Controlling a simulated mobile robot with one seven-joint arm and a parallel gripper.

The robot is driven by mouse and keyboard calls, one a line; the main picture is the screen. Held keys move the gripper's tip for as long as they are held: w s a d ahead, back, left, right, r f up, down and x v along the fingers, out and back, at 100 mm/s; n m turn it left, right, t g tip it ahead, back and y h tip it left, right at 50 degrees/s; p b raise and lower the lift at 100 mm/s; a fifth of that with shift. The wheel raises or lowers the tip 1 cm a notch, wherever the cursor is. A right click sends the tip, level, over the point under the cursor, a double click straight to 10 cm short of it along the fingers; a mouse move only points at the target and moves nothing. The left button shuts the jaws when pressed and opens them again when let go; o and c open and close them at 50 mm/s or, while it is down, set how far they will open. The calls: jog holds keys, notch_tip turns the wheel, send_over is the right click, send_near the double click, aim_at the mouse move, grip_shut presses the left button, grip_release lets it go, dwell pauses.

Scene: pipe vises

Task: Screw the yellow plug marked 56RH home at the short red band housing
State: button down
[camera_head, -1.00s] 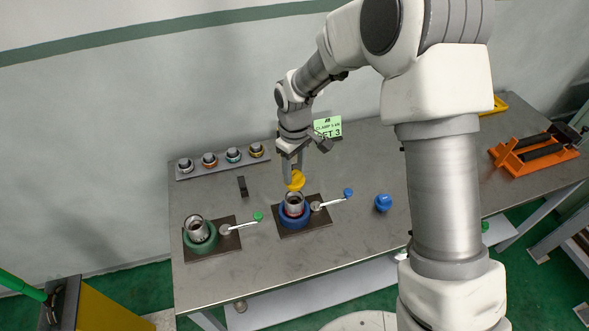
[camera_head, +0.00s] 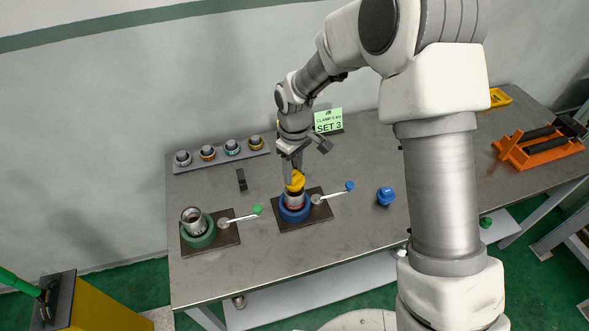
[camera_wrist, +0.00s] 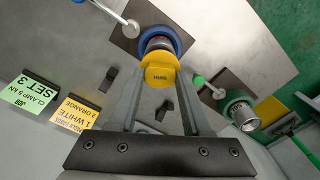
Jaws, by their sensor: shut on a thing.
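My gripper (camera_head: 295,172) is shut on the yellow plug (camera_head: 296,182); the wrist view shows the plug (camera_wrist: 160,74) between the fingers (camera_wrist: 159,88). Its marking is small and upside down, hard to read. The plug is at the mouth of the steel housing with a red band (camera_head: 294,202), which stands upright in the blue vise (camera_head: 283,212). In the wrist view the housing (camera_wrist: 158,43) is partly behind the plug. I cannot tell how deep the plug sits. A second steel housing (camera_head: 192,219) stands in the green vise (camera_head: 207,240).
The blue vise's lever (camera_head: 333,192) points right; the green vise's lever (camera_head: 242,217) does too. A blue plug (camera_head: 385,195) lies to the right. A rack (camera_head: 222,158) with several fittings, a dark block (camera_head: 241,180) and a SET 3 sign (camera_head: 328,121) stand behind. The front table strip is clear.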

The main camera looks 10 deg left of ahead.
aim_at(294, 175)
jog(key=shift+f+b, duration=1.35)
jog(key=shift+f, duration=0.25)
dwell(1.1)
jog(key=shift+c, duration=1.4)
grip_release()
notch_tip(294, 175, up, 17)
jog(key=s+d+r+m+t, duration=0.1)
jog(key=s+d+r+m, duration=0.3)
jog(key=d, duration=0.3)
jog(key=s+d+r+m+t, duration=0.1)
jog(key=s+d+r+t, duration=0.1)
jog(key=s+d+r, duration=0.35)
jog(key=s+d+m+t, duration=0.2)
jog(key=s+d+m, duration=0.4)
jog(key=s+d, duration=0.3)
jog(key=s, duration=0.2)
jog(key=shift+s+d+t, duration=0.3)
jog(key=shift+s+d, duration=0.05)
jog(key=shift+s, duration=0.05)
